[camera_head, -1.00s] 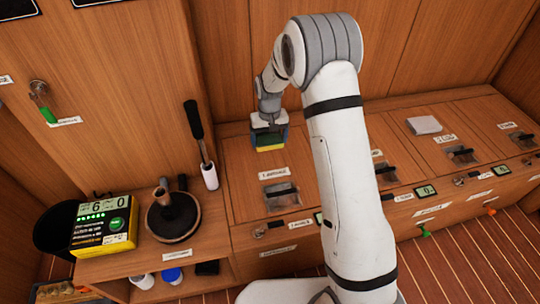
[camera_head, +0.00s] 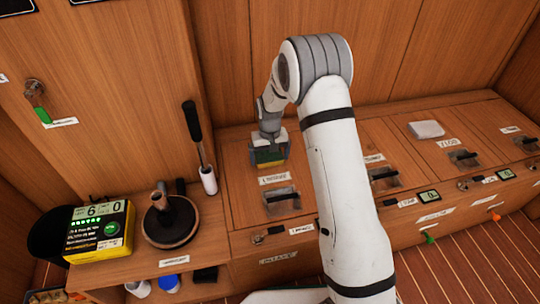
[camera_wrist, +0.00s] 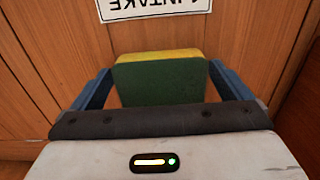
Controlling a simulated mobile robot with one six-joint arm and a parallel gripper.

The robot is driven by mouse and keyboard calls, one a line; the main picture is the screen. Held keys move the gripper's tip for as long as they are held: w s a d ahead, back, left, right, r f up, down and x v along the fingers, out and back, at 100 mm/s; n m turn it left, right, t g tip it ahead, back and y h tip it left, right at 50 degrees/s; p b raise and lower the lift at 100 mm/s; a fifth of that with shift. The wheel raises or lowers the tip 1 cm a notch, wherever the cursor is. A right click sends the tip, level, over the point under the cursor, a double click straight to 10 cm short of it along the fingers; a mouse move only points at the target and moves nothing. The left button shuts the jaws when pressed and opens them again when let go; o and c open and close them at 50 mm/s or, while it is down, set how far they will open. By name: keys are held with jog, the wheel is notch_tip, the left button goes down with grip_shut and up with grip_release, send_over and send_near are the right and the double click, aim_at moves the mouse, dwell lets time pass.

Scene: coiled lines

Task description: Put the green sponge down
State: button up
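The green sponge (camera_head: 269,156) has a green body with a yellow layer along one side. In the wrist view the sponge (camera_wrist: 160,84) sits between the two blue fingers of my gripper (camera_wrist: 160,68), whose tips lie against its sides. In the head view my gripper (camera_head: 269,150) points down over the left section of the counter, just behind the INTAKE label (camera_head: 274,180). The sponge is low, close to the counter top; I cannot tell whether it touches it. Its near edge is hidden by my gripper in the wrist view.
A white pad (camera_head: 426,129) lies further right. A black-handled tool in a white holder (camera_head: 208,180), a round dark stand (camera_head: 170,224) and a yellow-black device (camera_head: 98,234) stand left.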

aim_at(270, 157)
jog(key=shift+r, duration=0.1)
notch_tip(270, 157, up, 12)
jog(key=p, duration=0.5)
jog(key=shift+r, duration=0.15)
jog(key=s+d+r, duration=0.5)
jog(key=s+r, duration=0.2)
jog(key=r, duration=0.1)
jog(key=s+d+r, duration=0.2)
jog(key=s, duration=0.6)
jog(key=s+d+r+m, duration=0.1)
jog(key=s+d+r, duration=0.2)
jog(key=s, duration=0.5)
jog(key=s+d+r+m+t, duration=0.1)
jog(key=s+d+r, duration=0.1)
jog(key=s, duration=0.6)
jog(key=shift+d+r, duration=0.15)
jog(key=shift+d, duration=0.1)
jog(key=shift+w, duration=0.1)
